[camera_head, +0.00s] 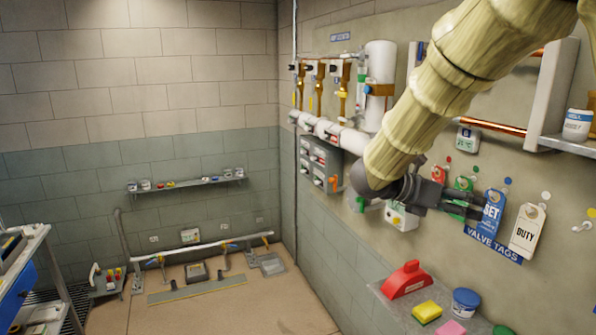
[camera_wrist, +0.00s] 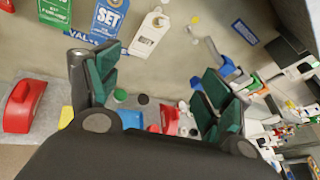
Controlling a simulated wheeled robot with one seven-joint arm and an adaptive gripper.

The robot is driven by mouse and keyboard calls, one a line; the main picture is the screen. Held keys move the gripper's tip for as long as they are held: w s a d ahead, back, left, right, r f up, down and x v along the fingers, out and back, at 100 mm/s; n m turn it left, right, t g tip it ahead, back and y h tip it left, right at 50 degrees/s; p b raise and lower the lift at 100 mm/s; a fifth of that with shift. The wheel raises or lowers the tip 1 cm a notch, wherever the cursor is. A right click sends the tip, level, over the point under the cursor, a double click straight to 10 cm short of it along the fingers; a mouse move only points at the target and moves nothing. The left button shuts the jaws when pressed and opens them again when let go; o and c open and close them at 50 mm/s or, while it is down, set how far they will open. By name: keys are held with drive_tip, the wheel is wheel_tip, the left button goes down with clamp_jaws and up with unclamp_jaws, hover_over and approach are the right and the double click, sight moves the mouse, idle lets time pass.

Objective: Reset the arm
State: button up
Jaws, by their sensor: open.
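My arm comes down from the top right in the head view, and my gripper (camera_head: 470,204) is in front of the valve tag board on the right wall. In the wrist view my gripper (camera_wrist: 160,82) has its two green-padded fingers spread wide with nothing between them. A blue SET tag (camera_head: 492,212) hangs just right of the fingertips in the head view. I cannot tell whether they touch it. A white DUTY tag (camera_head: 527,231) hangs further right.
Below the tags, a shelf holds a red object (camera_head: 405,280), a yellow sponge (camera_head: 427,312), and a blue-lidded jar (camera_head: 465,302). Pipes and a white cylinder (camera_head: 379,85) are on the wall to the left. The floor (camera_head: 240,310) between the walls is partly clear.

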drive_tip(key=w+f+n+t+y+b, duration=0.1)
drive_tip(key=w+f+n+t+b, duration=0.15)
drive_tip(key=f+n, duration=0.95)
drive_tip(key=w+f+n+t+y+b, duration=0.15)
drive_tip(key=f+n+t, duration=0.4)
drive_tip(key=f, duration=1.25)
drive_tip(key=s+a+f+n+g+y+b, duration=0.1)
drive_tip(key=s+a+f+n+y+b, duration=0.15)
drive_tip(key=f+n, duration=0.55)
drive_tip(key=s+a+f+n+y+b, duration=0.15)
drive_tip(key=s+f+n, duration=0.3)
drive_tip(key=f, duration=0.65)
drive_tip(key=s+a+f+n+g+y+b, duration=0.25)
drive_tip(key=s+f+n, duration=0.45)
drive_tip(key=s+f, duration=0.4)
drive_tip(key=s+a+f+n+g+y+b, duration=0.1)
drive_tip(key=s+a+f+n+g+y, duration=0.2)
drive_tip(key=s+f+n, duration=0.6)
drive_tip(key=s+a+f+n+g+y, duration=0.1)
drive_tip(key=s+f, duration=0.2)
drive_tip(key=s, duration=0.4)
drive_tip(key=s+a+f+n+g+y+b, duration=0.1)
drive_tip(key=s+a+f+n, duration=0.1)
drive_tip(key=s, duration=0.6)
drive_tip(key=shift+a+f+y+b, duration=0.15)
drive_tip(key=shift+f+y+b, duration=0.15)
drive_tip(key=shift+f, duration=0.2)
